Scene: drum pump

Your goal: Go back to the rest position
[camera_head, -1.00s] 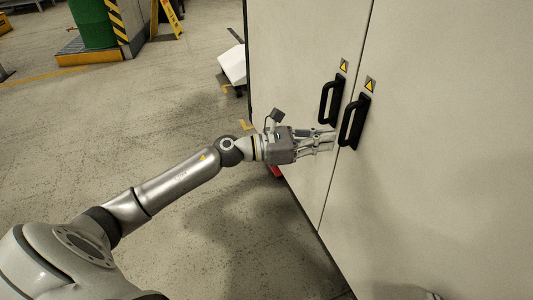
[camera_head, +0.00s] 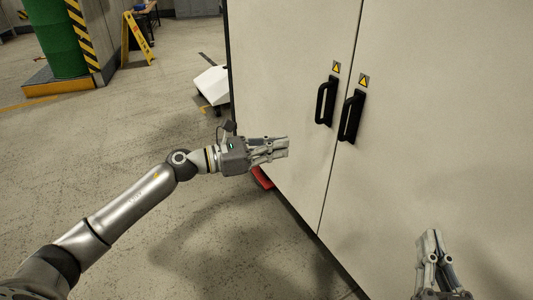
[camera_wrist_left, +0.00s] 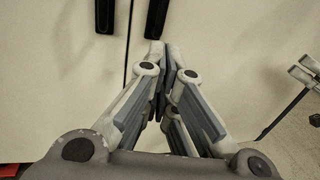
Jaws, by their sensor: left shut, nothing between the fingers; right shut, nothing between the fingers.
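My left gripper (camera_head: 281,148) reaches in from the left and hangs in front of the white cabinet, to the left of its handles. Its fingers are together with nothing between them, and it is apart from the handles. In the left wrist view the fingertips (camera_wrist_left: 160,52) meet just below the cabinet handles. My right gripper (camera_head: 432,240) shows at the bottom right, in front of the right door, pointing up with its fingers together and empty. The cabinet (camera_head: 290,60) has two shut doors with a black left handle (camera_head: 325,101) and a black right handle (camera_head: 350,116).
A green drum (camera_head: 52,38) stands on a low platform at the upper left, by a striped post. A yellow floor sign (camera_head: 137,40) stands beside it. A white object (camera_head: 212,86) and a red item (camera_head: 262,177) sit by the cabinet's left side. The floor at left is clear.

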